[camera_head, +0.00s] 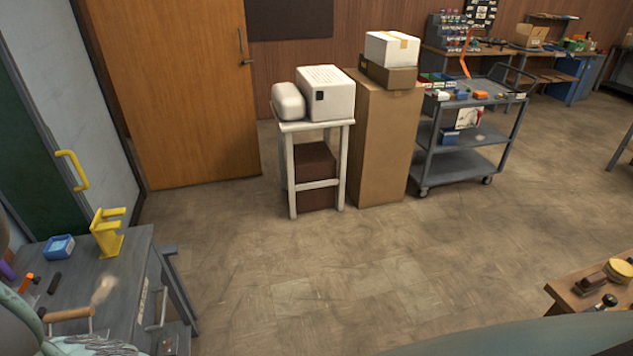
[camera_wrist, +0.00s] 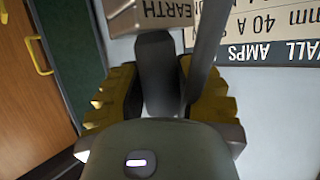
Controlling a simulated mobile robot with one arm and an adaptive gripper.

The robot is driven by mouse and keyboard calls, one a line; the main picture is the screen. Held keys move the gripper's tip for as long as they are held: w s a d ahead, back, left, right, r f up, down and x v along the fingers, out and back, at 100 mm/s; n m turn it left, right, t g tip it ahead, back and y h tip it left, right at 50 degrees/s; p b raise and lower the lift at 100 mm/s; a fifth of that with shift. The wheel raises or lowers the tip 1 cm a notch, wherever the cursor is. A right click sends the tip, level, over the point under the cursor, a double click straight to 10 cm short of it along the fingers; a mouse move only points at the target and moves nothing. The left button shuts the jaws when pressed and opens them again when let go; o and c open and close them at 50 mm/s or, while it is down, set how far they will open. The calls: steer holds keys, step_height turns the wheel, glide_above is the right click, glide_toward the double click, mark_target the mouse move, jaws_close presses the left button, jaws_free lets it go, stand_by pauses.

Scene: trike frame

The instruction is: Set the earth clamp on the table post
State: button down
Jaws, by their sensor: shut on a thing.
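In the wrist view my gripper (camera_wrist: 158,92), with yellow-and-black fingers, is shut on a dark grey part, which I take to be the earth clamp (camera_wrist: 156,62). In the head view the grey metal table (camera_head: 125,268) stands at the lower left. I cannot make out a table post, the clamp or my gripper there.
On the table are a yellow stand (camera_head: 107,235), a blue box (camera_head: 59,248) and a wooden-handled tool (camera_head: 68,314). A lettered wall sign (camera_wrist: 270,50) is close in the wrist view. A white stool (camera_head: 318,184), tall carton (camera_head: 385,140) and cart (camera_head: 465,160) stand beyond open floor.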

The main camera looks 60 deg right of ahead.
steer(key=s+a+f+n+g+y+p, duration=0.2)
steer(key=s+a+f+n+g+y, duration=0.25)
steer(key=s+a, duration=0.55)
steer(key=s+a+f+n+g+y+p, duration=0.1)
steer(key=s+a+f+n+g+y, duration=0.35)
steer(key=s+a, duration=0.6)
steer(key=f+b, duration=0.3)
steer(key=w+a+f+t+b, duration=0.1)
steer(key=f+b, duration=0.2)
steer(key=f, duration=0.1)
steer(key=w+f+t+b, duration=0.1)
steer(key=f+b, duration=0.1)
steer(key=f, duration=0.1)
steer(key=shift+a+f+h+b, duration=0.15)
steer(key=shift+f+h+b, duration=0.2)
steer(key=shift+h+b, duration=0.05)
steer(key=shift+f, duration=0.25)
steer(key=c, duration=0.6)
jaws_free()
steer(key=shift+c, duration=0.2)
steer(key=shift+s+n, duration=0.1)
steer(key=shift+n, duration=0.2)
steer(key=v, duration=1.2)
